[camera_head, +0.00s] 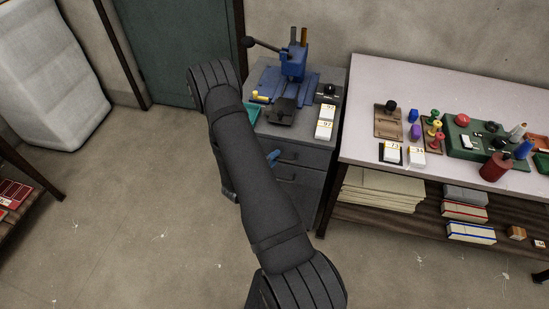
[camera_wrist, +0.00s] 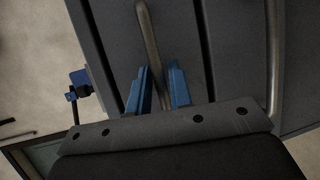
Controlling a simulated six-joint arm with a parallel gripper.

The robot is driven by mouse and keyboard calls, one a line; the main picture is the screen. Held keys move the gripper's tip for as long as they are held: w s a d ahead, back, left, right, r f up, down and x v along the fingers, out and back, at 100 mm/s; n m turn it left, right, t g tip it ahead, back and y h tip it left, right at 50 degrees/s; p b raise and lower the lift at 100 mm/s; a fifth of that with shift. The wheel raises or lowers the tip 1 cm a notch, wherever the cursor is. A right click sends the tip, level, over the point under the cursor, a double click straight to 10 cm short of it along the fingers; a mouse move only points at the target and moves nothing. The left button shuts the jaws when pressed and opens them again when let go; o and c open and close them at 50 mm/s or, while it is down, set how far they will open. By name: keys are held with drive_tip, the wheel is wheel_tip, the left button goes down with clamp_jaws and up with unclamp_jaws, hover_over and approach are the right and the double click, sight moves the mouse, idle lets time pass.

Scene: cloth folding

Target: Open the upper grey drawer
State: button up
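The grey drawer cabinet (camera_head: 325,160) stands left of the long table. Its upper grey drawer (camera_head: 313,158) looks closed, its front flush with the cabinet. The drawer front also shows in the wrist view (camera_wrist: 115,30). Its bar handle (camera_wrist: 148,35) runs down between the two blue fingers of my gripper (camera_wrist: 158,72). The fingers stand apart with the bar between them, and a narrow gap shows beside the bar. In the head view my gripper (camera_head: 272,158) is at the left of the upper handle (camera_head: 290,156), mostly hidden by my arm. The lower drawer (camera_head: 300,180) looks closed.
A blue press (camera_head: 293,65) and white number blocks (camera_head: 325,122) stand on the cabinet top. The long table (camera_head: 370,90) to the right holds stamps and boxes. The floor (camera_head: 130,210) in front and left is clear. A green door (camera_head: 175,50) is behind.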

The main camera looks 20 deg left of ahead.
drive_tip(key=shift+w, duration=0.15)
drive_tip(key=shift+c, duration=0.5)
clamp_jaws()
drive_tip(key=s, duration=1.3)
drive_tip(key=shift+s, duration=0.15)
drive_tip(key=shift+o, duration=0.5)
unclamp_jaws()
